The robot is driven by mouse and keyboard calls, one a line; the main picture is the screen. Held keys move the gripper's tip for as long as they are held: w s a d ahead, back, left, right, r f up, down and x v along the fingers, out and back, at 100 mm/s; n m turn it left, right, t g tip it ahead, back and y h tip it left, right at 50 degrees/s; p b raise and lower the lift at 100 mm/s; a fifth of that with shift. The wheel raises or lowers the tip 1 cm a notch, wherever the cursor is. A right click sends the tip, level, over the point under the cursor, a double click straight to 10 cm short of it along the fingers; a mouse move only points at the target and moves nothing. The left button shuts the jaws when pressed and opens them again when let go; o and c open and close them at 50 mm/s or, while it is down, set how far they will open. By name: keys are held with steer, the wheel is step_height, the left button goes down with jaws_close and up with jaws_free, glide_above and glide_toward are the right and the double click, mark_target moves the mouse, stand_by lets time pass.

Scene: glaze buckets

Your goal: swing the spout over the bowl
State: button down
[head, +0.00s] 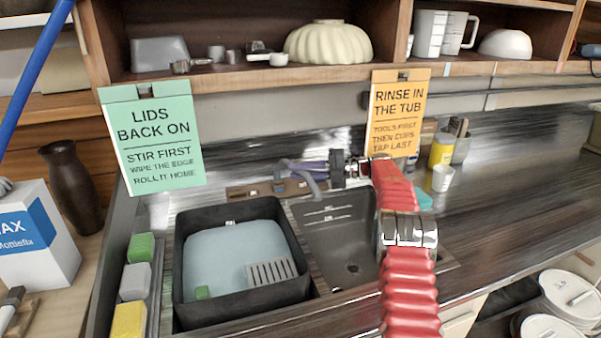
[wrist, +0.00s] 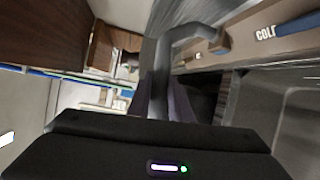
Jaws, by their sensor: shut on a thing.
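The grey tap spout (head: 311,185) stands at the back ledge of the sink, near the divide between the black tub and the sink bowl (head: 345,240). The spout also shows in the wrist view (wrist: 189,36), curving from its base down between my fingers. My gripper (head: 300,168) reaches in from the right, with purple fingers shut on the spout; it also shows in the wrist view (wrist: 163,103). The bowl is grey and empty, with a drain in its floor. My red arm covers its right side. The spout's exact outlet is hard to see.
A black tub (head: 190,310) with pale blue water, a grey slotted piece and a green block sits left of the bowl. Sponges (head: 133,283) line the left edge. A shelf (head: 240,77) with dishes overhangs the back. Cups (head: 442,178) stand right; the right counter is mostly clear.

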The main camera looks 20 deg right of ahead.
steer(key=c, duration=1.9)
jaws_free()
steer(key=shift+a+f, duration=0.15)
steer(key=shift+f, duration=0.2)
steer(key=shift+o, duration=1.4)
steer(key=shift+r, duration=0.15)
steer(key=shift+r, duration=0.15)
